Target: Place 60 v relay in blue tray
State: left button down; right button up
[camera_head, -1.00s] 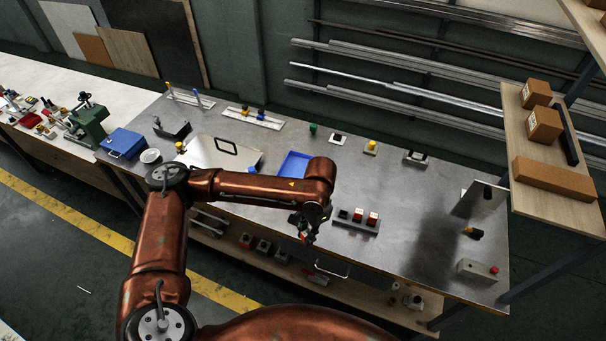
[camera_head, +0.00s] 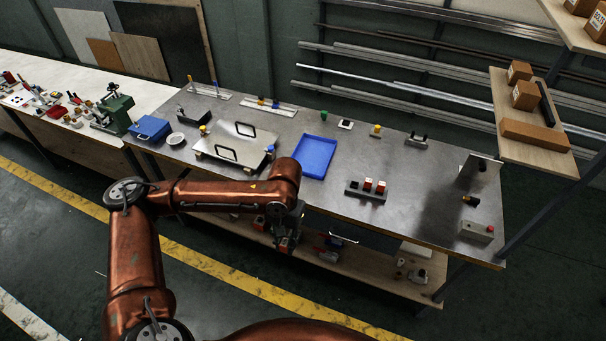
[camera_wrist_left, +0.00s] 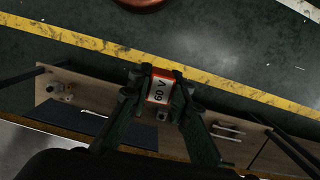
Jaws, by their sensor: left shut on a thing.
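My left gripper (camera_head: 289,228) is shut on an orange and white relay (camera_wrist_left: 160,88), whose label reads "60 V" in the left wrist view. It holds the relay in front of the bench's front edge, above the level of the lower shelf. The blue tray (camera_head: 318,157) lies on the metal bench top, behind and to the right of the gripper, and looks empty. A grey holder (camera_head: 352,193) with orange and white relays in it stands on the bench right of the tray. My right gripper is not in view.
A metal plate with handles (camera_head: 222,151) lies left of the tray. A blue box (camera_head: 150,129) and a white bowl (camera_head: 175,139) stand further left. Bench top behind the relay holder is mostly clear.

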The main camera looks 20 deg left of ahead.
aim_at(316, 150)
jog(key=k, duration=0.3)
jog(key=u, duration=0.95)
jog(key=i, duration=2.25)
jog(key=z, duration=2.4)
